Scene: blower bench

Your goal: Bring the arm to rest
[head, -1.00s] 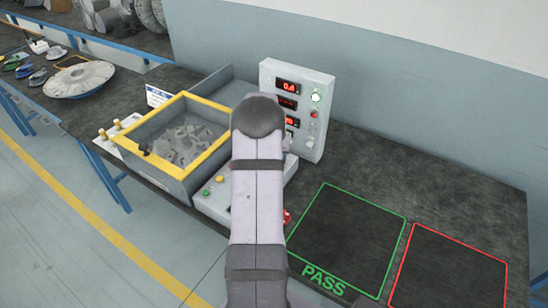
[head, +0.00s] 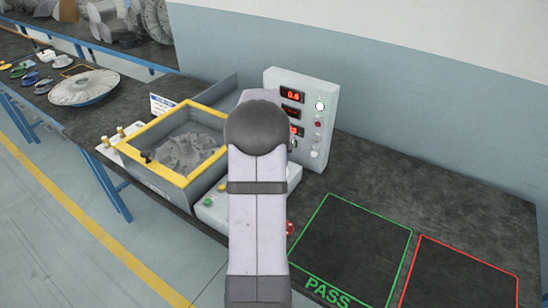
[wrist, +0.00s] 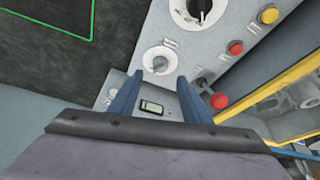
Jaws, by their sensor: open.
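My gripper (wrist: 160,78) shows in the wrist view as two blue fingers, apart and with nothing between them. Whether the fingers touch the panel I cannot tell. In the head view my arm link stands upright in the middle and hides my gripper and part of the panel (head: 212,208).
A yellow-rimmed box (head: 130,152) holding a grey bladed wheel (head: 185,152) stands left of my arm. A meter box (head: 318,150) with red readouts stands behind. The green PASS square (head: 350,250) and red square (head: 460,280) are empty. A disc (head: 83,87) lies far left.

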